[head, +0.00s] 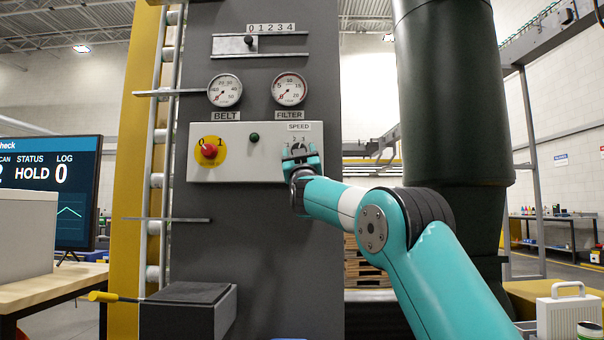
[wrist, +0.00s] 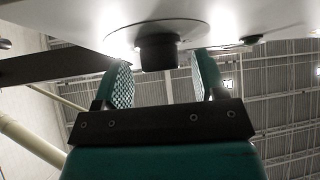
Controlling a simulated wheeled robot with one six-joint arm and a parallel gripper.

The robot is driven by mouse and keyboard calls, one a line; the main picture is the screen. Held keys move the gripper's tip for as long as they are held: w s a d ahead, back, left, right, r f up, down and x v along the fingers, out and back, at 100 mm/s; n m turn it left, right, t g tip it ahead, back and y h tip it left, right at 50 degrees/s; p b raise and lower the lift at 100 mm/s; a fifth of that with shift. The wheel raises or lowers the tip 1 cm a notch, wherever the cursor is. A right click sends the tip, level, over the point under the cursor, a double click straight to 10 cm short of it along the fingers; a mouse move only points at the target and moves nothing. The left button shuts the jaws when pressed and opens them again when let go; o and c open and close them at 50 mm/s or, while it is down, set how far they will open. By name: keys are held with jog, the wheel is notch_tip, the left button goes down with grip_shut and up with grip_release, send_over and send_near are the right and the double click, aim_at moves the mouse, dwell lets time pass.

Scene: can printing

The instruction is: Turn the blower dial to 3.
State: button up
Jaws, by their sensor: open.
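The blower dial (head: 299,148) is a dark knob under the SPEED label (head: 298,127), at the right end of a white control panel (head: 240,172). My gripper (head: 301,160) is in front of it and hides much of it. In the wrist view the black knob (wrist: 158,50) stands out from a round plate. My gripper (wrist: 163,72) is open there, with one teal finger on each side of the knob and gaps between. I cannot tell which number the dial points to.
On the panel are a red switch (head: 209,151) on a yellow disc and a dark green button (head: 254,138). BELT (head: 225,90) and FILTER (head: 289,88) gauges sit above, under a slider (head: 249,40). A large dark duct (head: 450,90) stands at right, behind my arm.

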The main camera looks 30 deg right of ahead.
jog(key=b+v, duration=0.6)
jog(key=v, duration=1)
jog(key=shift+s+f, duration=0.25)
jog(key=shift+a, duration=0.15)
